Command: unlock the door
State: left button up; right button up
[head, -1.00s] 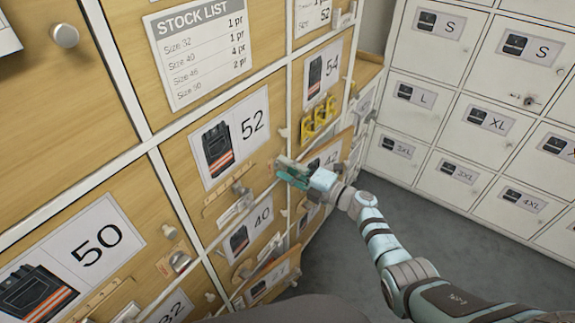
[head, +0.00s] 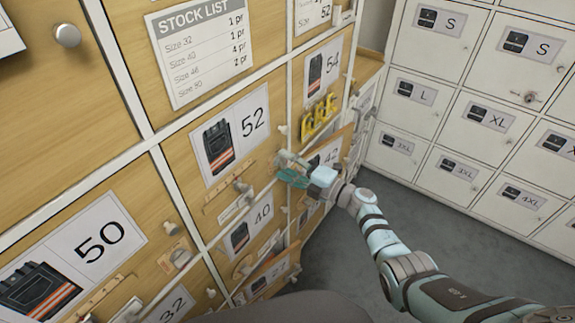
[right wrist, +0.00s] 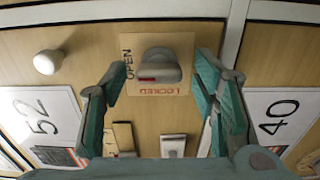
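My right gripper (head: 292,170) is at the right edge of the door marked 52 (head: 232,137) in the head view and hides the lock there. In the right wrist view, the gripper (right wrist: 160,70) is open, with one green-padded finger on each side of a grey turn knob (right wrist: 158,66). The knob has a red mark and sits on a tan plate (right wrist: 130,88) lettered OPEN on the left and LOCKED below. The red mark is at the knob's lower left. I cannot tell whether the fingers touch the knob. My left gripper is not in view.
A round white pull (right wrist: 48,62) is beside the lock plate. Doors marked 40 (head: 252,228) and 50 (head: 80,255) have their own fittings. Yellow items (head: 318,118) are below the 54 label. White lockers (head: 470,120) stand at right; grey floor (head: 345,265) is clear.

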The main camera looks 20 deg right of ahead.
jog(key=shift+d, duration=0.1)
jog(key=v, duration=1.2)
